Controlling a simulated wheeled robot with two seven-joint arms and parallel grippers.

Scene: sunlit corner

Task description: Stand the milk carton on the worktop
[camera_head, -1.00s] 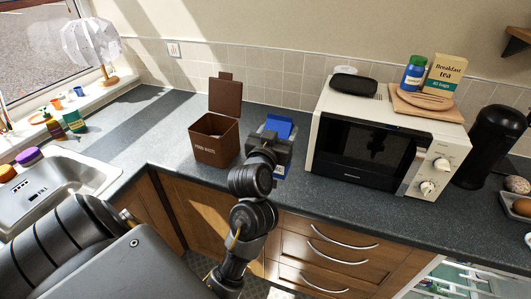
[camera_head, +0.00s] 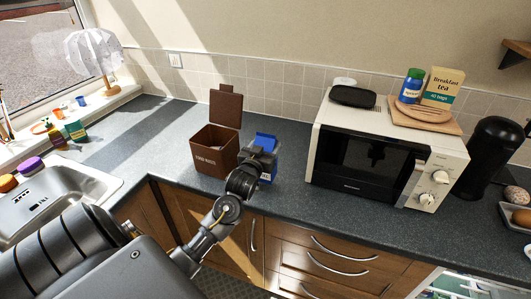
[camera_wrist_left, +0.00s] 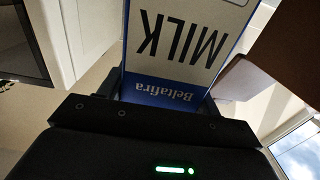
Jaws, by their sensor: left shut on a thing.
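The blue and white milk carton (camera_head: 266,138) is over the worktop (camera_head: 310,212), between the brown food waste bin and the microwave. My left gripper (camera_head: 262,156) is shut on it from the near side and hides much of its front. The carton looks about upright. I cannot tell whether its base touches the worktop. In the left wrist view the carton's printed face (camera_wrist_left: 180,50) fills the upper middle, its lettering upside down, between the dark fingers (camera_wrist_left: 160,98). My right gripper is not in view.
The food waste bin (camera_head: 213,155), lid raised, stands close left of the carton. The microwave (camera_head: 320,130) is to its right, with a board, jar and tea box on top. The sink (camera_head: 75,195) is at left. Worktop is bare between the carton and the microwave.

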